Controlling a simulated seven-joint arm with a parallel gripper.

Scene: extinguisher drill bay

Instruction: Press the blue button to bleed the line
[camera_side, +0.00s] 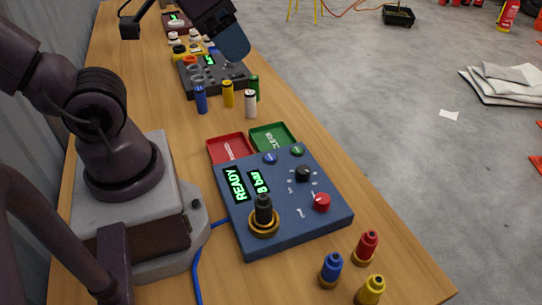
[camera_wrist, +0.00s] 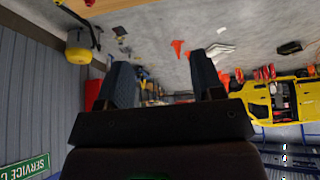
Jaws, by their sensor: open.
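The blue control box (camera_side: 240,213) lies on the wooden bench in the side view, with lit displays reading READY and 8 bar. The small blue button (camera_side: 270,158) is on its far edge, beside a green button (camera_side: 297,151). The box also carries a black knob (camera_side: 303,174), a red knob (camera_side: 321,202) and a black joystick (camera_side: 264,209). My gripper (camera_side: 235,50) is at the top of the side view, well away from the blue button. In the wrist view my gripper (camera_wrist: 161,65) has its fingers apart with nothing between them. The box does not show there.
Red (camera_side: 229,147) and green (camera_side: 273,137) trays adjoin the box's far side. Several coloured cylinders (camera_side: 228,94) stand beyond, before a dark grey panel (camera_side: 212,74). Blue (camera_side: 330,270), red (camera_side: 366,246) and yellow (camera_side: 370,291) pegs stand at the near right. A blue cable (camera_side: 197,268) runs left.

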